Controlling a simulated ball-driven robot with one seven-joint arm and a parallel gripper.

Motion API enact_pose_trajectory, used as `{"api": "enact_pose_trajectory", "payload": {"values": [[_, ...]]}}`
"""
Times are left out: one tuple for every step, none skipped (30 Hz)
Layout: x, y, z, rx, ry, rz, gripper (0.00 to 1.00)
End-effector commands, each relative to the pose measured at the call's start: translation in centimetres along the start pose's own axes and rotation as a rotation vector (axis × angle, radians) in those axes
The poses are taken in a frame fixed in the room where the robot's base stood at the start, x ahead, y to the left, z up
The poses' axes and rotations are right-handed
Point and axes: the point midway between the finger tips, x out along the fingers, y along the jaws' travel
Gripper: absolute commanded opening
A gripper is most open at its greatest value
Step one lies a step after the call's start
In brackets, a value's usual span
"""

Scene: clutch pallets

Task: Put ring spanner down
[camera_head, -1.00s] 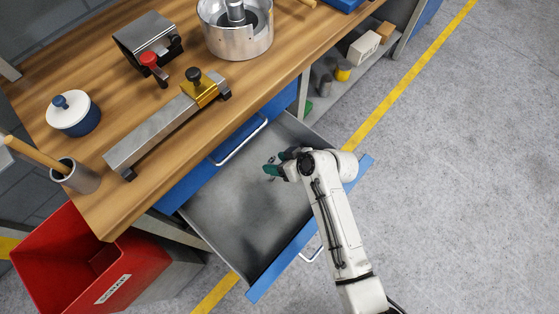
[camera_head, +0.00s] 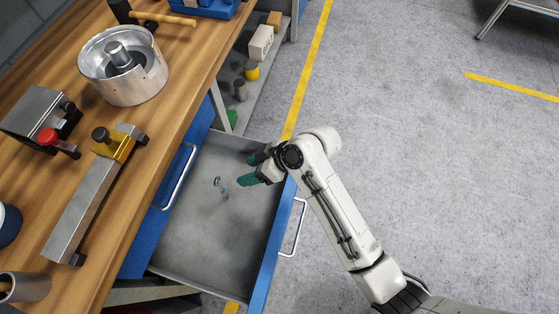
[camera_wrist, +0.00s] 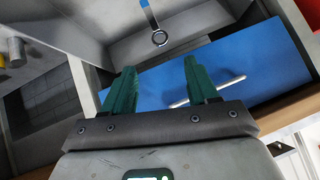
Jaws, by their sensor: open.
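The ring spanner (camera_head: 220,187) lies on the grey floor of the open drawer (camera_head: 213,244), small in the head view. In the wrist view the ring spanner (camera_wrist: 159,36) shows its dark ring end and part of a bluish handle, cut off by the top edge. My gripper (camera_head: 246,170) is over the drawer's right part, to the right of the spanner and apart from it. Its green fingers (camera_wrist: 162,88) are open with nothing between them.
The wooden bench (camera_head: 160,135) on the left bears a metal pot (camera_head: 150,85), a clamp with a yellow block (camera_head: 115,146) and other tools. The drawer's blue front (camera_head: 268,255) stands out over the floor. Grey floor (camera_head: 450,180) on the right is free.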

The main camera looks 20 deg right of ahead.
Motion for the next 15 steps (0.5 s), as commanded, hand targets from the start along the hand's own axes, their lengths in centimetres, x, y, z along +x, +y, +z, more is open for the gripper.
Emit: {"api": "enact_pose_trajectory", "payload": {"values": [[0.0, 0.0, 0.0, 0.0, 0.0, 0.0, 0.59], [0.0, 0.0, 0.0, 0.001, 0.0, 0.0, 0.59], [0.0, 0.0, 0.0, 0.001, 0.0, 0.0, 0.59], [0.0, 0.0, 0.0, 0.001, -0.001, 0.0, 0.59], [-0.1, 0.0, 0.1, 0.002, -0.002, 0.001, 0.59], [-0.3, 0.1, 0.5, 0.009, -0.011, 0.008, 0.59], [-0.6, 0.2, 1.1, 0.02, -0.024, 0.018, 0.59], [-1.1, 0.4, 2.0, 0.036, -0.043, 0.032, 0.59], [-2.1, 0.6, 3.4, 0.066, -0.076, 0.06, 0.59], [-3.1, 0.8, 4.8, 0.096, -0.109, 0.086, 0.59], [-4.3, 0.9, 6.4, 0.133, -0.146, 0.119, 0.59], [-6.1, 0.9, 8.7, 0.19, -0.199, 0.169, 0.59], [-7.6, 0.8, 10.4, 0.238, -0.24, 0.209, 0.59], [-9.2, 0.7, 12.1, 0.29, -0.28, 0.254, 0.59], [-11.2, 0.2, 14.2, 0.359, -0.33, 0.31, 0.59]]}}
